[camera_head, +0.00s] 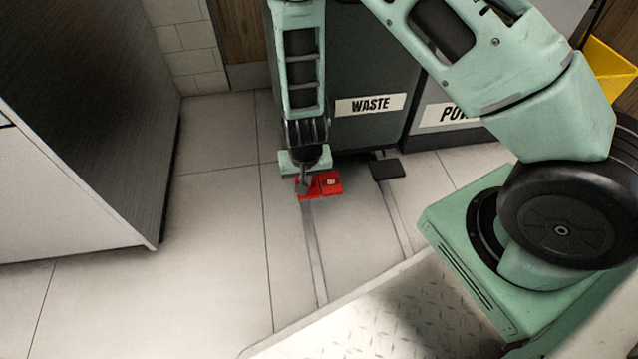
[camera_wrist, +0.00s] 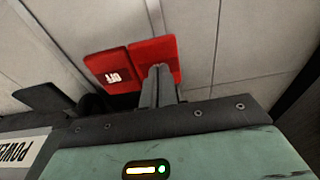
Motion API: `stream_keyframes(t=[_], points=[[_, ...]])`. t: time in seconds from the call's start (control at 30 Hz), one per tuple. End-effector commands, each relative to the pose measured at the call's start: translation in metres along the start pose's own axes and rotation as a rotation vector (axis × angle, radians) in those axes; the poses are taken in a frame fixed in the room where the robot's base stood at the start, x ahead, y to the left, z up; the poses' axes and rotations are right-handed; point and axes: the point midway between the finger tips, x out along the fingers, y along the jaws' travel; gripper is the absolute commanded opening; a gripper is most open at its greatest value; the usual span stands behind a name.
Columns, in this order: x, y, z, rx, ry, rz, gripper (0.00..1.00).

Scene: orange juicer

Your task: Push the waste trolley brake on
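The waste trolley (camera_head: 365,130) is a dark grey-green bin with a "WASTE" label, standing behind my arm. Its red brake has two pedals low at the front, near the floor. The pedal marked "OFF" (camera_wrist: 112,72) is on the left in the wrist view; in the head view it is on the right (camera_head: 331,183). The other red pedal (camera_wrist: 150,50) is partly hidden by my gripper (camera_wrist: 160,70). My gripper's fingers are together and empty, with the tips over this second pedal. I cannot tell whether they touch it. In the head view my gripper (camera_head: 304,185) points down at the brake.
A black pedal (camera_head: 387,169) sits to the right of the brake, near a grey bin labelled "POW..." (camera_head: 430,112). A cabinet (camera_head: 80,110) stands at the left. Tiled floor (camera_head: 215,230) is clear between the cabinet and the brake.

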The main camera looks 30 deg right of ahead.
Motion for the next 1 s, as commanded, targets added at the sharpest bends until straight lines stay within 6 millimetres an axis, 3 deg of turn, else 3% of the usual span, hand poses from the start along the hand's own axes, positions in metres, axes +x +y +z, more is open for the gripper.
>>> stream_keyframes(t=[0.27,1.0], points=[[-0.003,0.000,0.000,0.000,0.000,0.000,0.00],[-0.057,0.000,-0.009,-0.001,0.000,0.000,0.00]])
